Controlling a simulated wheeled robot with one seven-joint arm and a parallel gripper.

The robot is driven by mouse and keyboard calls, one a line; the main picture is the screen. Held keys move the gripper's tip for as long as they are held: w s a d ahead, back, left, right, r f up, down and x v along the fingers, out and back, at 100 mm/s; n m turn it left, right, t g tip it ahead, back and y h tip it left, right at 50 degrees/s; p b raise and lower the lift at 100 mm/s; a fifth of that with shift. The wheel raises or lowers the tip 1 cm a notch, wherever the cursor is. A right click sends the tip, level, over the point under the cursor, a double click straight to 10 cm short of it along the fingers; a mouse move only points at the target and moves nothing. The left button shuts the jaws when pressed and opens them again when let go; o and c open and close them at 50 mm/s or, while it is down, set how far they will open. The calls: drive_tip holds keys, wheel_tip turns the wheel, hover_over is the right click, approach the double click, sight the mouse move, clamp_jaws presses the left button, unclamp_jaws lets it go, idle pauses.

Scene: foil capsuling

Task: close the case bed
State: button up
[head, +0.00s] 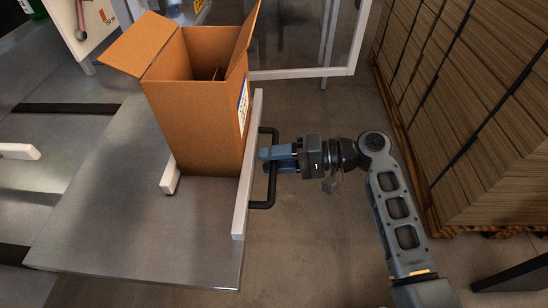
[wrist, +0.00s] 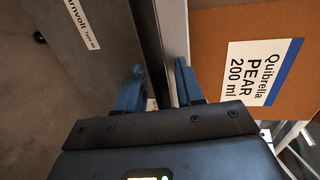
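The case bed (head: 100,240) is a grey metal slab at left in the head view, with a white rail (head: 240,215) along its right edge. A black bar handle (head: 272,190) sticks out from that edge. My gripper (head: 268,160) is at the handle, its blue fingers reaching past the bar. In the wrist view a dark bar (wrist: 150,40), apparently the handle, runs between the two fingers (wrist: 160,75). A pale strip shows between the bar and the right finger, so the gripper looks open around it. Contact with the left finger is unclear.
An open cardboard case (head: 205,120) stands upright on the bed; its label (wrist: 260,70) reads "Quibrella PEAR 200 ml". A clear-panelled frame (head: 310,72) stands behind. Stacked flat cardboard (head: 490,110) on a pallet is at right. Bare floor (head: 320,235) lies between.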

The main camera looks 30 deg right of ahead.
sight(94, 153)
clamp_jaws()
idle(0.5)
drive_tip(key=r+b+x, duration=0.2)
drive_tip(key=b+x, duration=0.1)
drive_tip(key=x, duration=1)
drive_tip(key=a+r+b+x, duration=0.1)
drive_tip(key=r+b+x, duration=0.2)
drive_tip(key=x, duration=1)
drive_tip(key=r+b+x, duration=0.3)
drive_tip(key=b+x, duration=0.1)
drive_tip(key=x, duration=1)
drive_tip(key=shift+w+a, duration=0.25)
drive_tip(key=shift+w, duration=0.15)
drive_tip(key=shift+w+a+b, duration=0.4)
drive_tip(key=shift+a+b, duration=0.05)
drive_tip(key=shift+a, duration=0.05)
drive_tip(key=shift+a+r, duration=0.1)
drive_tip(key=shift+r, duration=0.1)
drive_tip(key=shift+w, duration=0.1)
